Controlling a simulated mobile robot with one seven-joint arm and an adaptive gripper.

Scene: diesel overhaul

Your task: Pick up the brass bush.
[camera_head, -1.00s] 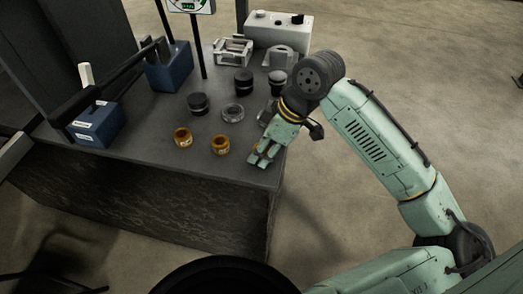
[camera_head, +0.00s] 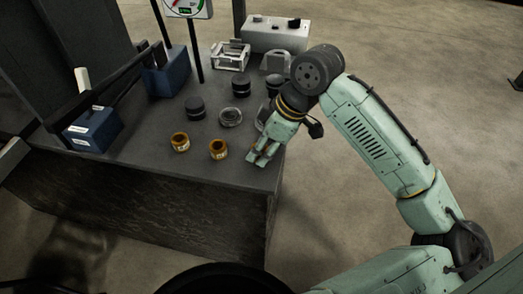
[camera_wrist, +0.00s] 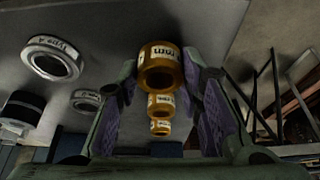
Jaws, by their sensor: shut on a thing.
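My gripper (camera_head: 261,154) is at the right front edge of the dark bench. In the wrist view, its two purple-padded fingers (camera_wrist: 160,85) are shut on a brass bush (camera_wrist: 160,75) with a white label on which "mm" is readable. The fingers hide most of this bush in the head view. Two more brass bushes, also labelled, stand on the bench to the left of the gripper: a nearer one (camera_head: 218,149) and a farther one (camera_head: 180,142). Both also show beyond the held bush in the wrist view. I cannot tell how far the held bush is above the bench.
Behind the bushes on the bench (camera_head: 140,165) are a dark cylinder (camera_head: 195,107), a metal ring (camera_head: 230,116) and another dark cylinder (camera_head: 241,86). A ring marked "Type A" (camera_wrist: 52,58) shows in the wrist view. Blue blocks (camera_head: 93,130) hold a dark bar at left.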

